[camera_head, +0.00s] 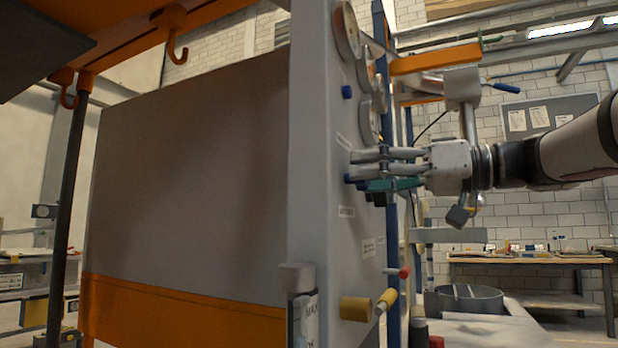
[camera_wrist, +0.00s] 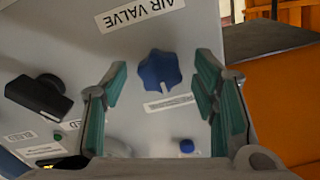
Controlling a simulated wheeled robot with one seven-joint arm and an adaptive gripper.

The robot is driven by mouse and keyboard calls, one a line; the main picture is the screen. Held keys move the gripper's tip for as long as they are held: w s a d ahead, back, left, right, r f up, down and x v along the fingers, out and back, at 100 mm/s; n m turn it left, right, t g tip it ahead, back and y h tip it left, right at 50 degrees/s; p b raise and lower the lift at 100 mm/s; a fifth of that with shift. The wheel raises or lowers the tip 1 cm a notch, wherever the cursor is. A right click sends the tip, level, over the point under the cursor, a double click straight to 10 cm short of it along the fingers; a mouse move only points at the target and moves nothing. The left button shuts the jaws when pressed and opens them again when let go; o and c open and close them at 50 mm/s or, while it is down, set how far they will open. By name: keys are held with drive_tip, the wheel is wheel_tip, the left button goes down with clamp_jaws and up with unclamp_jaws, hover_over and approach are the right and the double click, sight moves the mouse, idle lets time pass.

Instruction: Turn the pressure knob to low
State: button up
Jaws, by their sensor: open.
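The pressure knob (camera_wrist: 160,70) is a blue, lobed knob on the grey panel (camera_wrist: 215,20) in the wrist view. A white pointer mark on it points down in the picture, towards a small label (camera_wrist: 169,106) with upside-down text too blurred to read fully. My gripper (camera_wrist: 162,75) is open, with one green-padded finger on each side of the knob and visible gaps between. In the head view my gripper (camera_head: 370,168) is at the panel's face, and its fingers mostly hide the knob (camera_head: 349,178).
In the wrist view, a black handle (camera_wrist: 40,96) is left of the knob, and a small blue button (camera_wrist: 186,145) is below it. Round gauges (camera_head: 347,32) sit higher on the panel in the head view. Yellow knobs (camera_head: 355,308) stick out lower down.

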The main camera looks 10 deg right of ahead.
drive_tip(key=v, duration=1.1)
drive_tip(key=shift+s+d, duration=0.2)
drive_tip(key=shift+d, duration=0.15)
drive_tip(key=shift+a, duration=0.1)
drive_tip(key=s+a+f+m+g+h, duration=0.25)
drive_tip(key=s+a+f, duration=0.2)
drive_tip(key=f, duration=0.35)
drive_tip(key=s+a+f+m+g+h, duration=0.1)
drive_tip(key=s+a+f+g, duration=0.2)
drive_tip(key=a+f, duration=0.4)
drive_tip(key=s+a+f+m+g+h, duration=0.2)
drive_tip(key=s+a+f, duration=0.2)
drive_tip(key=f, duration=0.5)
drive_tip(key=s+d+f+m+g+h, duration=0.1)
drive_tip(key=s+d+f+h, duration=0.2)
drive_tip(key=s+f+h, duration=0.35)
drive_tip(key=s+d+f+m+g+h, duration=0.1)
drive_tip(key=s+d+f+g+h, duration=0.15)
drive_tip(key=s+f, duration=0.7)
wheel_tip(320, 180, up, 31)
drive_tip(key=w+t+p, duration=0.2)
drive_tip(key=t+p, duration=0.2)
drive_tip(key=p, duration=2.6)
drive_tip(key=shift+w+d+f+t+p, duration=0.2)
drive_tip(key=shift+w+d+t+p, duration=0.05)
drive_tip(key=shift+t+p, duration=0.1)
